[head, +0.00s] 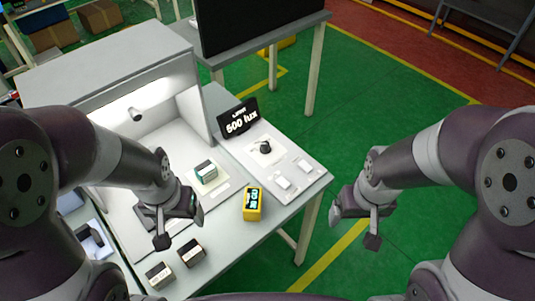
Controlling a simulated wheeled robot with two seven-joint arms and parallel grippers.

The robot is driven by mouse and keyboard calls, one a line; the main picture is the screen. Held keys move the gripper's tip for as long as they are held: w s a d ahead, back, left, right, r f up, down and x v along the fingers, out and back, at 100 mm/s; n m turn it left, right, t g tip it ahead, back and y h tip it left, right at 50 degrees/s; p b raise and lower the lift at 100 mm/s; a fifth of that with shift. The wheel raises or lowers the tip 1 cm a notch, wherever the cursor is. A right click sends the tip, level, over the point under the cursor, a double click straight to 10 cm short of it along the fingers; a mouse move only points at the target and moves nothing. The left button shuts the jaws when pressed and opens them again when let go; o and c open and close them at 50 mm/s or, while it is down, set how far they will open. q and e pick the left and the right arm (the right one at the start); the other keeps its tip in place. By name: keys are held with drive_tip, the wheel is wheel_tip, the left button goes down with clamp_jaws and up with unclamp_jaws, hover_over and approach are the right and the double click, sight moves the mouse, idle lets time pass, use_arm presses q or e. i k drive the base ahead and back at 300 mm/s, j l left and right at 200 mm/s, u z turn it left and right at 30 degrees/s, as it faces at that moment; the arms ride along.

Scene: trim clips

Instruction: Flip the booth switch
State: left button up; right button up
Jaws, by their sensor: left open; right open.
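The lit booth (110,62) is a white box with a lamp (135,114) glowing inside, on the left of the table. To its right, a light panel carries a black knob (265,147) and two white switch-like blocks, one nearer (283,183) and one farther right (305,165). I cannot tell which is the booth switch or how it is set. A black display (240,117) behind them reads 500 lux. My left gripper (178,222) is open and empty in front of the booth opening. My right gripper (354,222) is open and empty, right of the table's edge, over the floor.
A small teal-and-dark block (205,171) sits on a pale pad in the booth's front. Two small boxes (159,275) (190,252) stand at the table's front. A dark screen (262,22) stands behind. Green floor (400,90) is clear at right.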

sight(283, 182)
drive_tip(key=i+l+u, duration=0.15)
drive_tip(key=u, duration=0.25)
drive_tip(key=i+l+u, duration=0.1)
drive_tip(key=l+u, duration=0.15)
drive_tip(key=u, duration=0.15)
drive_tip(key=i+l+u, duration=0.1)
drive_tip(key=l+u, duration=0.15)
drive_tip(key=u, duration=0.15)
